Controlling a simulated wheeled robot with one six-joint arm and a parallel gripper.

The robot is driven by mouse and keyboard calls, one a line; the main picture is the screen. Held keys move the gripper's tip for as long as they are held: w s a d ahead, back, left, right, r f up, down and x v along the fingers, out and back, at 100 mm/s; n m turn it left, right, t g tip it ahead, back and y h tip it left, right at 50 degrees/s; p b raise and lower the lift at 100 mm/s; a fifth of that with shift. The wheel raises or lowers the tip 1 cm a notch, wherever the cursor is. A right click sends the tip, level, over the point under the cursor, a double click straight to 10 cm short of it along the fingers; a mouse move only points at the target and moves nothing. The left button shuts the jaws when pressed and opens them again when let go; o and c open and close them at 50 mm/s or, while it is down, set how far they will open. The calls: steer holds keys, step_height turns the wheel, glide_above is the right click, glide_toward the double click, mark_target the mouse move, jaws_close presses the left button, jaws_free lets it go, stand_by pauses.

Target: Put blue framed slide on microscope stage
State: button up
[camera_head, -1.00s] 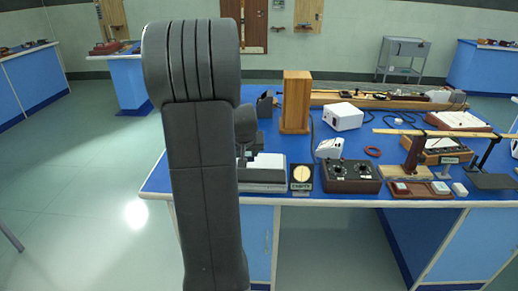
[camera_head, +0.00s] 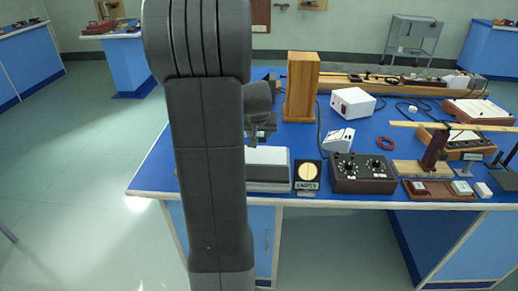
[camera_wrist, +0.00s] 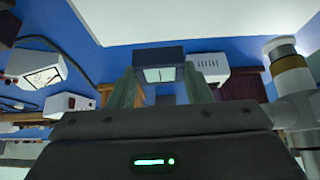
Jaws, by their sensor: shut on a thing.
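My gripper (camera_wrist: 160,82) shows in the wrist view with a greenish finger on each side. It is shut on a dark blue framed piece with a pale window, which looks like the blue framed slide (camera_wrist: 158,56). I cannot make out a whole microscope in either view.
A tall wooden block (camera_head: 301,86) stands behind. A large pale surface (camera_wrist: 190,15) fills the wrist view's top.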

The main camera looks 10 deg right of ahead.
mark_target(259, 152)
steer(key=shift+f+b, duration=0.3)
steer(key=shift+f, duration=2.75)
steer(key=shift+f, duration=0.1)
steer(key=o, duration=1)
steer(key=shift+o, duration=0.2)
steer(key=shift+r, duration=0.25)
steer(key=v, duration=1.2)
steer(key=shift+p, duration=0.3)
steer(key=shift+o, duration=0.4)
